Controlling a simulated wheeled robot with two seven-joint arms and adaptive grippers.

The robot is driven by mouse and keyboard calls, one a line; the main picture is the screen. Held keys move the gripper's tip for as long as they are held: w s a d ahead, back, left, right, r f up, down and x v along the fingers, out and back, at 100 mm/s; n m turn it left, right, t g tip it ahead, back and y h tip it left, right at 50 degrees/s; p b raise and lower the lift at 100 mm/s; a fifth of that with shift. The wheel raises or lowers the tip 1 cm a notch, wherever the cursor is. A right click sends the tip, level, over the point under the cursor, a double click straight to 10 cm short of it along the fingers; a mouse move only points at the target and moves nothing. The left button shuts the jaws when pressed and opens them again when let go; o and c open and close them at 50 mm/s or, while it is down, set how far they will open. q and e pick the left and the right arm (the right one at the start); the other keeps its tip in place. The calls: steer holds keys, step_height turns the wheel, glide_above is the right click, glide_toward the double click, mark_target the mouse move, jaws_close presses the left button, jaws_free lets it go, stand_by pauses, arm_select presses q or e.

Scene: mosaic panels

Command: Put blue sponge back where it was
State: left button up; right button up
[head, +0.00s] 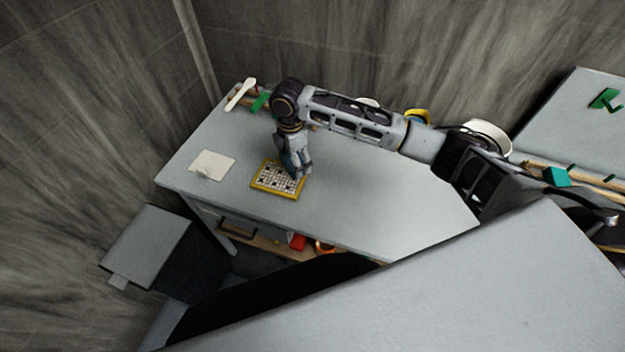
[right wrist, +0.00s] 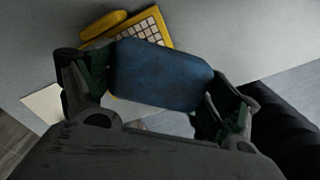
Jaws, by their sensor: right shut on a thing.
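My right gripper (head: 297,172) is over the right part of a mosaic panel (head: 262,185) with a yellow frame and a black-and-white grid, on the grey table. In the right wrist view my right gripper (right wrist: 155,105) is shut on the blue sponge (right wrist: 165,75), a dark blue block held between its two fingers. The panel (right wrist: 150,27) shows behind the sponge, which hides much of it. In the head view the sponge is mostly hidden by the gripper, and I cannot tell whether it touches the panel. My left gripper is not in view.
A pale card (head: 212,165) lies left of the panel. A rounded yellow piece (right wrist: 103,24) shows beside the panel. A white-handled tool (head: 240,95) and a green item (head: 260,102) are at the back. A white bowl (head: 490,133) is behind my arm.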

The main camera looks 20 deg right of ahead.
arm_select(q)
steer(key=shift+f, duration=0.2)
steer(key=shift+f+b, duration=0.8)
steer(key=shift+b, duration=0.25)
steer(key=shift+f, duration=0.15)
